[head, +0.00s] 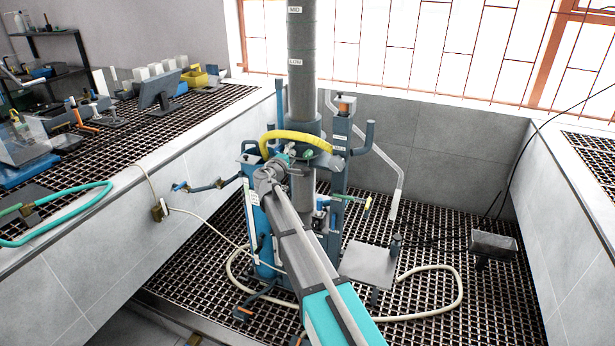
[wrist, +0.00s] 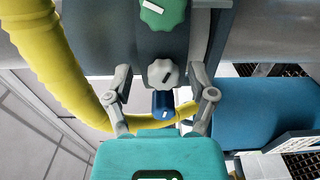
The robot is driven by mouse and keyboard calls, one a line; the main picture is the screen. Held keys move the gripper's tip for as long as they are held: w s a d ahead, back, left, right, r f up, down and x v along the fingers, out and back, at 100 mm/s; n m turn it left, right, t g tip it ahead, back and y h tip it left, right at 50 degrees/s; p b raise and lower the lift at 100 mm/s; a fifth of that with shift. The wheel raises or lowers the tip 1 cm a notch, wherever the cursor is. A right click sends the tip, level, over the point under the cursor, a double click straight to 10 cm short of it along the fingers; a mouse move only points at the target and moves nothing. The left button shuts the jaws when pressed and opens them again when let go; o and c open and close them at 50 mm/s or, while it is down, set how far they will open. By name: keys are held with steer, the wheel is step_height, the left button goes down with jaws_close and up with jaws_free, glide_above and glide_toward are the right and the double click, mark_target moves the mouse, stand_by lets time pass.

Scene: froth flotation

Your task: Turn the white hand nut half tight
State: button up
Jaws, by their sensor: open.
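The white hand nut (wrist: 162,73) is a small lobed knob with a dark line mark on its face, seen in the wrist view on a dark grey body. My gripper (wrist: 160,76) is open, with one finger to the left of the nut and one to the right. Gaps show between the nut and both fingers; how far the fingertips reach in depth is unclear. In the head view my gripper (head: 273,168) is up against the column assembly, and I cannot make out the nut there.
A green knob (wrist: 163,12) sits above the nut and a blue knob (wrist: 163,103) below it. A thick yellow hose (wrist: 62,70) curves close by my left finger. The tall grey column (head: 301,90) stands over a grating floor, between tiled side walls.

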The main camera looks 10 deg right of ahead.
steer(key=shift+n, duration=0.3)
steer(key=shift+n, duration=1.8)
steer(key=n, duration=1)
steer(key=shift+s+a+n, duration=0.2)
steer(key=shift+s+n, duration=0.15)
steer(key=shift+n, duration=0.05)
steer(key=v, duration=1.3)
steer(key=s+d+f+m+g+y+p, duration=0.1)
steer(key=s+d+f+m+g+p, duration=0.2)
steer(key=s+m, duration=0.6)
steer(key=s+d+f+m+g+y+p, duration=0.2)
steer(key=s+d+m+g+p, duration=0.4)
steer(key=s+d+m+g, duration=0.3)
steer(key=shift+s+d+f+m+y+p, duration=0.35)
steer(key=shift+d+m, duration=0.55)
steer(key=shift+d, duration=0.85)
